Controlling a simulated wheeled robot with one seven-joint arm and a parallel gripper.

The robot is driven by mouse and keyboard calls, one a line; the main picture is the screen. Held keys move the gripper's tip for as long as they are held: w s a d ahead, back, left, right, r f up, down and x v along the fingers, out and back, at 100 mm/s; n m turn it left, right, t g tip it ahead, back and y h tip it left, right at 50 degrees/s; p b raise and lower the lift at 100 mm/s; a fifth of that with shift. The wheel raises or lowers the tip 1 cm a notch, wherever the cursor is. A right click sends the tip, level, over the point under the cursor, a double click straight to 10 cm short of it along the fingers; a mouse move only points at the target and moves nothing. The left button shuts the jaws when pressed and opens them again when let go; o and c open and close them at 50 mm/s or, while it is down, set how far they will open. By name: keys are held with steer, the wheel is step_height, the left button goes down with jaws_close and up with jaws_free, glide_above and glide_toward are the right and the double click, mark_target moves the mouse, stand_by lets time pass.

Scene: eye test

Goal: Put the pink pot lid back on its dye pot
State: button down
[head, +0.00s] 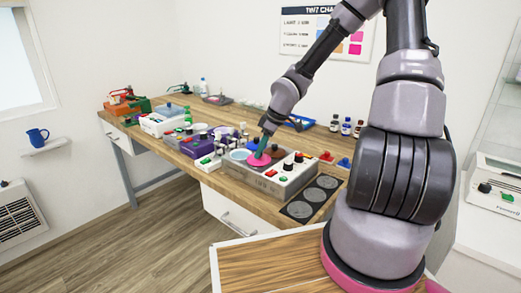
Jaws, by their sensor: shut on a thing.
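My gripper (264,146) reaches down over the grey dye unit (243,186) on the wooden bench.
Black knobs (288,166) stand on the unit's front right. Dark round plates (314,196) lie on the bench to the right. A purple unit (197,146) and a white box (163,121) stand to the left. Small bottles (346,127) stand at the back right.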

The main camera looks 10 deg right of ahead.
steer(key=shift+f, duration=0.45)
stand_by(0.5)
steer(key=shift+c, duration=1.3)
jaws_free()
steer(key=shift+r, duration=3.05)
